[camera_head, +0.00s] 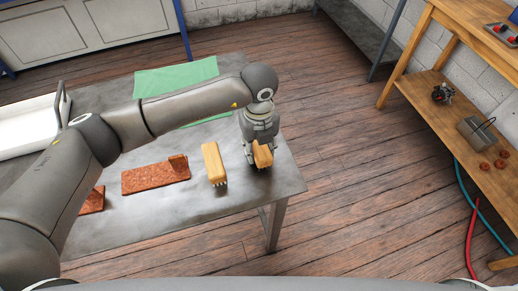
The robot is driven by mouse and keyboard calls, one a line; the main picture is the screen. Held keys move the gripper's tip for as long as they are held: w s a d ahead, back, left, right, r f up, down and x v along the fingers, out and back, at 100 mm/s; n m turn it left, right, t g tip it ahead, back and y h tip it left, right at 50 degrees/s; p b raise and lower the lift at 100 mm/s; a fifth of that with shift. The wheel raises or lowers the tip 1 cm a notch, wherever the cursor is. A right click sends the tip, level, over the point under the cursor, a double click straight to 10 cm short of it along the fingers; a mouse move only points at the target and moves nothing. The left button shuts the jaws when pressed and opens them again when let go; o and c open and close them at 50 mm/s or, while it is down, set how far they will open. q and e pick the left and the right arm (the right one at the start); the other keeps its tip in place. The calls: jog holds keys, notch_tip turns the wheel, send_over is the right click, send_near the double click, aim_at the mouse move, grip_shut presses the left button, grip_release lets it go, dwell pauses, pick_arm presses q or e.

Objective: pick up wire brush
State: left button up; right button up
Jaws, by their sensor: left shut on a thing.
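Two brushes with yellow wooden bodies are at the right end of the grey metal table (240,203). One wire brush (264,157) is under my left gripper (260,149), which points down from above and is shut on it. The gripper's fingers hide part of this brush, and I cannot tell whether it still touches the table. The other wooden brush (212,163) lies on the table just to the left, apart from the gripper, with pale bristles at its near end. My right gripper is not in view.
A rusty reddish plate (150,178) with a small upright block lies left of the brushes. A green sheet (175,78) lies at the table's back, and a white tray (28,128) is at the left. A wooden shelf (445,115) stands at the right, across open floor.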

aim_at(264, 161)
pick_arm(q)
jog(key=s+r, duration=0.1)
jog(key=r, duration=0.1)
jog(key=s+r+b, duration=0.1)
jog(key=s+r, duration=0.1)
jog(key=r, duration=0.1)
jog(key=s+d+r+b, duration=0.1)
jog(key=s+r, duration=0.1)
jog(key=shift+r, duration=0.4)
jog(key=s+d+r+b, duration=0.2)
jog(key=s+r, duration=0.2)
jog(key=s, duration=0.4)
jog(key=shift+s, duration=0.4)
jog(key=o, duration=0.5)
jog(key=shift+c, duration=1.2)
jog(key=shift+a, duration=0.1)
